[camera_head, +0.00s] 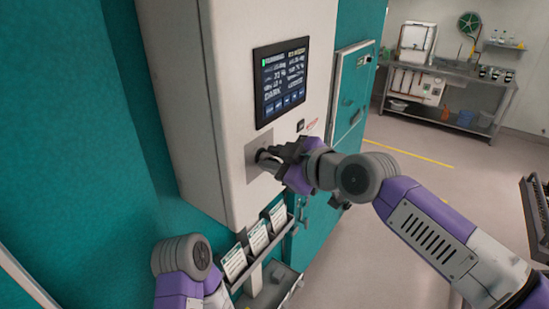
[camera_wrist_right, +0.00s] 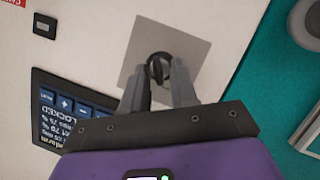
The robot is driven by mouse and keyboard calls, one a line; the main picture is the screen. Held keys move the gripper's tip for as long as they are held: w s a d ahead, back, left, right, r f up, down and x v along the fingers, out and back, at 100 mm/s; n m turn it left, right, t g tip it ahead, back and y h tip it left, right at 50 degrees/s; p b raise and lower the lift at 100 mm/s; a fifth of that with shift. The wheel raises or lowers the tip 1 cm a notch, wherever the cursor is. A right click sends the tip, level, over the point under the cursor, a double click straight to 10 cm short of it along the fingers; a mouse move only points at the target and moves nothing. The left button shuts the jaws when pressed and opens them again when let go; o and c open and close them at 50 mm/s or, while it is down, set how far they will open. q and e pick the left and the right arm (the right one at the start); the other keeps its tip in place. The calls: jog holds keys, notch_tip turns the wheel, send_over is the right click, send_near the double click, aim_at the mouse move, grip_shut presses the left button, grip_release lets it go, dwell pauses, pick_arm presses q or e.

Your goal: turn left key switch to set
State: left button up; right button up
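A dark round key switch (camera_wrist_right: 160,68) sits on a square grey metal plate (camera_wrist_right: 181,44) on the white cabinet front. In the head view the plate (camera_head: 253,160) is below the screen, with the switch partly hidden by my right gripper (camera_head: 268,158). In the right wrist view the two fingers of my right gripper (camera_wrist_right: 161,76) reach to the switch, one on each side. The fingertips are at its edges; whether they press on it is unclear. My left arm shows at the bottom left of the head view, its gripper out of frame.
A dark screen (camera_head: 280,80) is above the plate; in the wrist view the screen (camera_wrist_right: 62,110) reads LOCKED. Labelled cards (camera_head: 257,238) stand in a rack below the cabinet. A teal chamber door (camera_head: 350,90) is to the right. Open floor (camera_head: 430,180) lies beyond my right arm.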

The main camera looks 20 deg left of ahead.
grip_shut()
jog(key=shift+w+r+m+g+p, duration=0.15)
jog(key=shift+m+g+p, duration=0.45)
jog(key=shift+m+g, duration=0.3)
jog(key=m, duration=0.1)
jog(key=m+g+p, duration=0.1)
jog(key=shift+w+d+m+y, duration=0.2)
jog(key=shift+m+y, duration=0.1)
jog(key=shift+y, duration=0.1)
jog(key=m+g, duration=0.1)
jog(key=m+g+y+p, duration=0.1)
jog(key=m, duration=0.1)
jog(key=shift+w+m+g, duration=0.2)
jog(key=shift+m+g, duration=0.1)
jog(key=shift+o, duration=0.8)
grip_release()
